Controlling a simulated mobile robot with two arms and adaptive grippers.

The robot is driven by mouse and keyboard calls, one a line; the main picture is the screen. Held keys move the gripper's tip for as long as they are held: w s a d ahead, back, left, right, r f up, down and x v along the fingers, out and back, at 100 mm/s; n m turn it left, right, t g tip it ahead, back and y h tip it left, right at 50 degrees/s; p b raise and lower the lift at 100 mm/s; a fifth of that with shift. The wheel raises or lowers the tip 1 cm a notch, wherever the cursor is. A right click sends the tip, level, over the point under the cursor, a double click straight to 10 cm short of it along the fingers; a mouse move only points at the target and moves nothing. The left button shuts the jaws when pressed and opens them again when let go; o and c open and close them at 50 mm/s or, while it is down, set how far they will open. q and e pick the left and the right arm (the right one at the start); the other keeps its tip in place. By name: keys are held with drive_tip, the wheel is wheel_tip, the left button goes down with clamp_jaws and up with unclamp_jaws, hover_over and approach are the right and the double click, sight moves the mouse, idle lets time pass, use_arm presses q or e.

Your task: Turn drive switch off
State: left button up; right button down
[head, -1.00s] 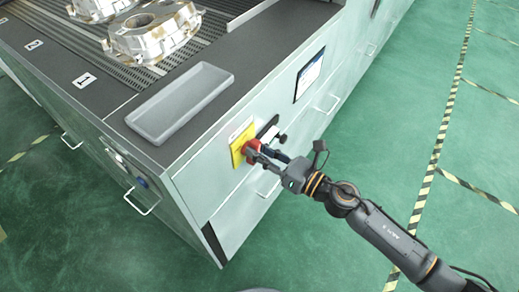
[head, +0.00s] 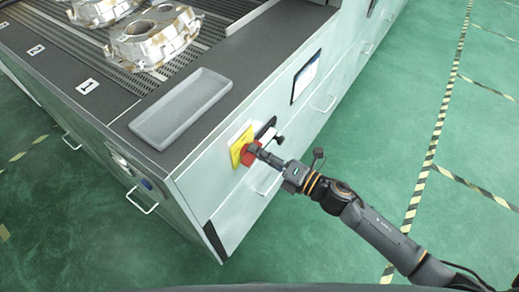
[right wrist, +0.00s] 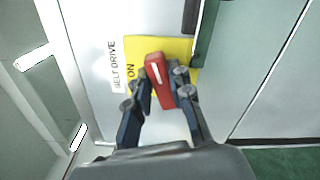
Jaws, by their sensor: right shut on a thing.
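The drive switch is a red handle (head: 249,157) on a yellow plate (head: 238,143) on the side of the grey cabinet. In the right wrist view the red handle (right wrist: 158,80) stands slightly tilted from vertical, with a white line along it. The yellow plate (right wrist: 178,46) there carries the word ON beside a BELT DRIVE label (right wrist: 117,66). My right gripper (head: 258,153) is shut on the red handle, one finger on each side; its fingers also show in the right wrist view (right wrist: 160,85). My left gripper is not in view.
A grey tray (head: 180,108) and metal castings (head: 152,38) are on the cabinet top. A black knob (head: 279,139) sticks out just right of the switch. A metal pull handle (head: 268,186) is below. The green floor to the right is free.

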drive_tip(key=shift+f+m+p, duration=0.1)
drive_tip(key=shift+m+p, duration=0.25)
drive_tip(key=shift+m, duration=0.85)
drive_tip(key=c, duration=1.2)
unclamp_jaws()
drive_tip(key=shift+f, duration=0.1)
drive_tip(key=shift+d, duration=0.15)
drive_tip(key=v, duration=0.8)
